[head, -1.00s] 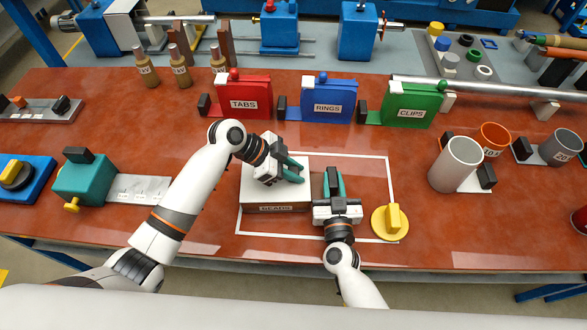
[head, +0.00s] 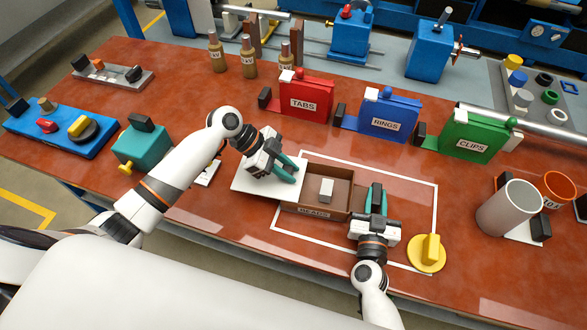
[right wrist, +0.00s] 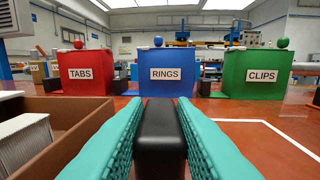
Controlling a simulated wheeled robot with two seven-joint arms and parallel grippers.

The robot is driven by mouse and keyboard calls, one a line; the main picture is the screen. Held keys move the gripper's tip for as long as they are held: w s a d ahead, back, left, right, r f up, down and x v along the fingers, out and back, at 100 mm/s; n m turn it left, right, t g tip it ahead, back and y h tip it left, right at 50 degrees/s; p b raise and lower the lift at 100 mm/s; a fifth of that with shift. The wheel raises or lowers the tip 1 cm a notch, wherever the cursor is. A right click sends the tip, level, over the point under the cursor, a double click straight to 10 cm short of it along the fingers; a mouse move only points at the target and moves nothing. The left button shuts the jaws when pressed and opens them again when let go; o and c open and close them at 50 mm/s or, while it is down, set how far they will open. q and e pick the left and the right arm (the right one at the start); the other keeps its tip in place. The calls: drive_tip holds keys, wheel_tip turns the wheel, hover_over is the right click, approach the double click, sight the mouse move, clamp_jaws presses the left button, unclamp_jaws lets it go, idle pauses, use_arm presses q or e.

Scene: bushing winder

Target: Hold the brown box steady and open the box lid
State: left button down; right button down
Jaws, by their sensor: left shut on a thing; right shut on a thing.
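The brown box (head: 342,207), with a label that seems to read BEADS, stands inside the white outline on the bench. Its top is open over the right part, showing a white block (head: 326,190) inside. The white lid (head: 255,190) lies shifted left, beyond the box's left side. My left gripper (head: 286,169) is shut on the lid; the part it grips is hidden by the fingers. My right gripper (head: 376,199) is shut on a black block-shaped handle (right wrist: 159,135) at the box's right side. The box wall (right wrist: 75,130) shows left of the fingers in the right wrist view.
Red TABS (head: 305,98), blue RINGS (head: 388,117) and green CLIPS (head: 472,137) boxes stand behind. A yellow knobbed disc (head: 428,252) lies close to my right gripper. A teal block (head: 143,147) is at left; grey (head: 510,208) and orange cups are at right.

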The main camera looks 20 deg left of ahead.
use_arm(q)
drive_tip(key=c, duration=1.3)
unclamp_jaws()
drive_tip(key=shift+a, duration=0.2)
drive_tip(key=shift+c, duration=0.2)
use_arm(e)
drive_tip(key=shift+d, duration=0.25)
use_arm(q)
drive_tip(key=shift+o, duration=0.9)
drive_tip(key=shift+d, duration=0.1)
use_arm(e)
drive_tip(key=shift+a, duration=0.1)
use_arm(q)
drive_tip(key=v, duration=1.2)
use_arm(e)
drive_tip(key=c, duration=1.1)
unclamp_jaws()
drive_tip(key=shift+s, duration=0.1)
